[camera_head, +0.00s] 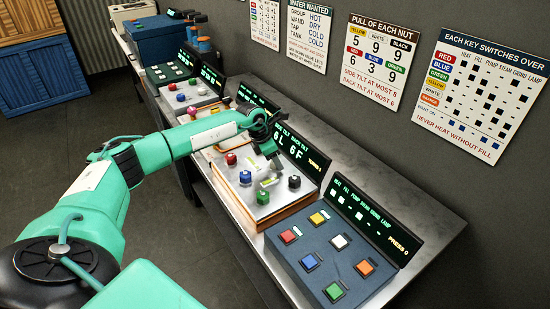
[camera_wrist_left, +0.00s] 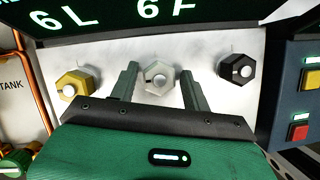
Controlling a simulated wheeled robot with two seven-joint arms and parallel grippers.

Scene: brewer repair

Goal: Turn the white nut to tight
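In the left wrist view the white nut (camera_wrist_left: 157,77) is a six-sided nut on a pale metal plate (camera_wrist_left: 205,50). My left gripper (camera_wrist_left: 159,84) is open, with one finger on each side of the white nut and a visible gap on both sides. The yellow nut (camera_wrist_left: 75,86) is to its left and the black nut (camera_wrist_left: 236,69) to its right. In the head view my left gripper (camera_head: 274,160) points down over the nut panel and hides part of it; I cannot make out the white nut clearly there. My right gripper is not in view.
The display (camera_head: 297,150) behind the nuts reads 6 L and 6 F. Red (camera_head: 231,159), blue (camera_head: 245,177) and green (camera_head: 263,197) knobs line the panel's front. A blue key box (camera_head: 325,262) with coloured buttons stands close on the right. Charts hang on the wall.

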